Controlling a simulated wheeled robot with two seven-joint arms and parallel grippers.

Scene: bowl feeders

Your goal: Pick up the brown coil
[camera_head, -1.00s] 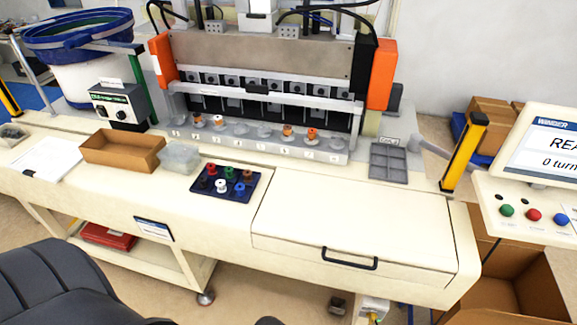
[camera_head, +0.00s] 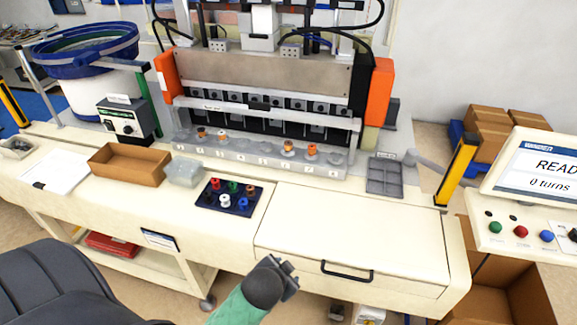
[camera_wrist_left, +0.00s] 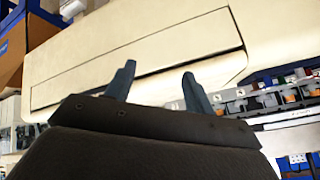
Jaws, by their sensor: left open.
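The brown coil (camera_head: 249,189) stands at the back right of a dark blue tray (camera_head: 213,210) on the cream workbench. Red (camera_head: 214,182), green (camera_head: 232,186), black (camera_head: 208,197), white (camera_head: 225,200) and blue (camera_head: 243,204) coils share the tray. My left gripper (camera_head: 288,267) is at the front edge of the bench, in front of and to the right of the tray, apart from the coils. Its two fingers (camera_wrist_left: 160,75) are open and empty in the left wrist view, where the brown coil cannot be made out. My right gripper is not in view.
A cardboard box (camera_head: 130,166) and a clear bin (camera_head: 184,172) are left of the tray. The winding machine (camera_head: 265,75) stands behind, with several orange-brown coils along its front. A black handle (camera_head: 347,272) projects from the bench front. The bench top right of the tray is clear.

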